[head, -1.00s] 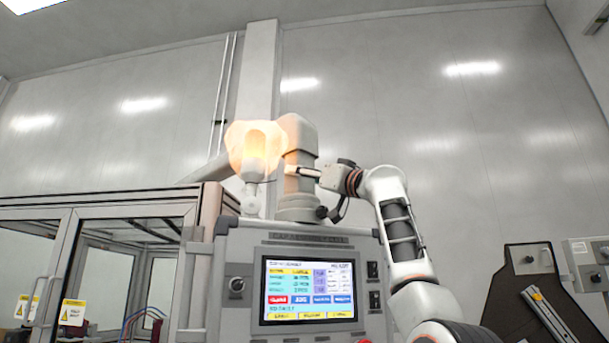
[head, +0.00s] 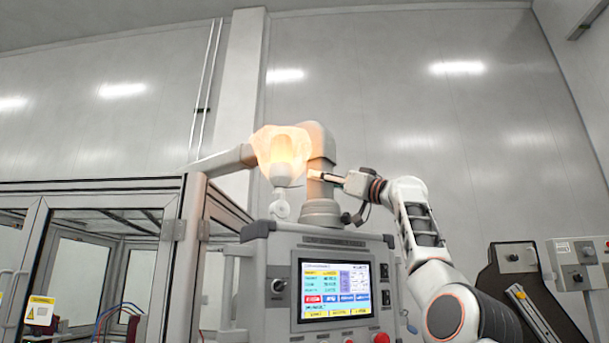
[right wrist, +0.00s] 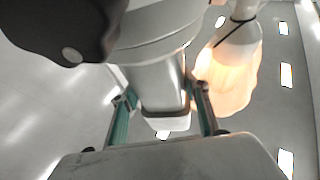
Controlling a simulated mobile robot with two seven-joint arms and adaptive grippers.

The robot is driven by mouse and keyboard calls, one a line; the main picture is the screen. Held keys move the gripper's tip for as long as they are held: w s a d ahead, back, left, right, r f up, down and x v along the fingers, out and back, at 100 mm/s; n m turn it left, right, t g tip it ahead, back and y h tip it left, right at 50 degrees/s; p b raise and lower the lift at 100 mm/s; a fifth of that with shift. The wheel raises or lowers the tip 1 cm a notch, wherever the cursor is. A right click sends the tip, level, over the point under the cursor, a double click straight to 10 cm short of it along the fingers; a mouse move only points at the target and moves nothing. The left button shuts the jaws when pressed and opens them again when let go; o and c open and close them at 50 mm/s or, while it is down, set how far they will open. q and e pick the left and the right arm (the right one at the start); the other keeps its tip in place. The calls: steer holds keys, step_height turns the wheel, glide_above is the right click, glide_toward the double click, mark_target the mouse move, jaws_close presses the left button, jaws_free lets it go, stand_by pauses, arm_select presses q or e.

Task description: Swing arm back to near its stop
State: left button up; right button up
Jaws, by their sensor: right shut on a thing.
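The grey swing arm stands on a thick round post (head: 320,208) on top of the control console. Its rounded elbow (head: 318,143) is at the top, and a grey tube (head: 225,161) reaches left behind a glowing translucent shade (head: 280,150). My right gripper (head: 324,177) is at the post's side, below the elbow. In the right wrist view its two green-padded fingers (right wrist: 163,112) lie on either side of a grey block of the swing arm (right wrist: 162,82), shut on it. The glowing shade (right wrist: 232,78) hangs close to the right finger. My left gripper is not in view.
The console's lit screen (head: 335,288) and buttons are below the post. A glazed cabinet (head: 100,187) stands at the left. A dark panel (head: 520,300) and a grey switch box (head: 580,262) stand at the right. The space above the swing arm is open up to the wall.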

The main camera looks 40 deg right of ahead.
steer(key=shift+w+d+f, duration=0.25)
steer(key=shift+d+f, duration=0.05)
steer(key=shift+f, duration=0.4)
steer(key=o, duration=1.3)
steer(key=shift+c, duration=0.2)
steer(key=shift+o, duration=1.2)
steer(key=shift+s+d, duration=0.1)
steer(key=shift+s, duration=0.1)
steer(key=shift+d, duration=0.2)
steer(key=shift+s+a+r, duration=0.1)
steer(key=shift+a+r, duration=0.15)
steer(key=shift+r, duration=0.05)
steer(key=v, duration=1.2)
steer(key=shift+c, duration=0.3)
